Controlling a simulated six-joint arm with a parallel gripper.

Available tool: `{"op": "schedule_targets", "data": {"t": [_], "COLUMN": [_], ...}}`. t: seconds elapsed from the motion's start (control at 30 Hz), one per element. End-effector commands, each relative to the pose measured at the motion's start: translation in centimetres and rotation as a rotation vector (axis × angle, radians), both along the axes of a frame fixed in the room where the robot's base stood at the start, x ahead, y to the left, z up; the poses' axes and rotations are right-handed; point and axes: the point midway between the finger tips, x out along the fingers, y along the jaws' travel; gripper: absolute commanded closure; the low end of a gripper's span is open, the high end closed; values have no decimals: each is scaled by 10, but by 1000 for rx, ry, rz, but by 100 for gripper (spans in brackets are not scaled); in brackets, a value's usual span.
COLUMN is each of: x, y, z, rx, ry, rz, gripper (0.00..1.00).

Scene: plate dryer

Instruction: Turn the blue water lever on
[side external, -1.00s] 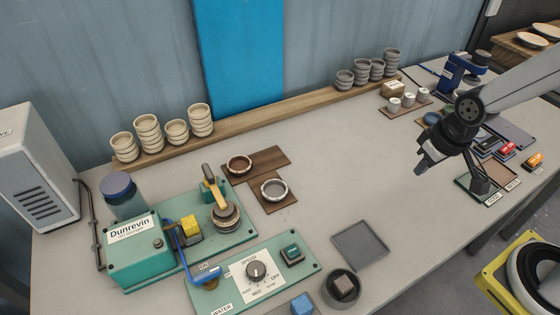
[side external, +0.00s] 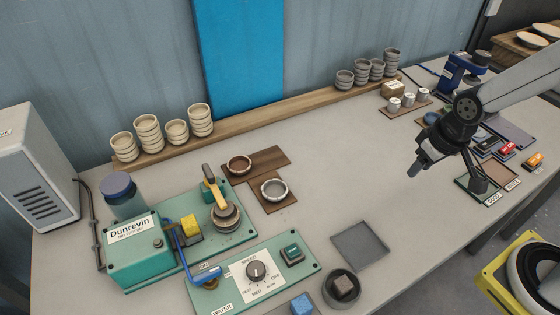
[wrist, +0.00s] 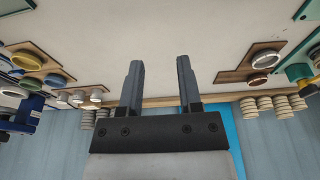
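The blue water lever (side external: 186,258) is a bent blue bar at the front left of the bench in the side view. It rises beside the green machine base, and its lower end sits by the "ON" label on the green control panel (side external: 300,245) marked "WATER". My gripper (side external: 413,172) is far to the right of the lever, raised above the bench. In the wrist view my gripper (wrist: 159,85) has its two dark fingers apart with nothing between them. The lever cannot be made out in the wrist view.
The green machine labelled "Dunrevin" (side external: 135,255) stands left of the lever. A speed knob (side external: 256,270), a grey tray (side external: 360,245) and a dark round cup (side external: 341,287) lie to its right. The bench middle, between the grey tray and my gripper, is clear.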

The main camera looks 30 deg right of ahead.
Motion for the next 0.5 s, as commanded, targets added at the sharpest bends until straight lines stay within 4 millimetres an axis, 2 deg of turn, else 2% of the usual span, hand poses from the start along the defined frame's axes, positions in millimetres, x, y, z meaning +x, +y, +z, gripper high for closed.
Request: {"op": "schedule_targets", "data": {"t": [0.03, 0.13, 0.17, 0.37, 0.5], "x": [3, 12, 16, 51, 77], "y": [2, 10, 14, 54, 96], "z": [0, 2, 2, 7, 10], "rx": [1, 7, 9, 28, 41], "ry": [1, 7, 11, 40, 68], "rz": [2, 5, 6, 13, 16], "gripper": [36, 5, 0, 0, 0]}}
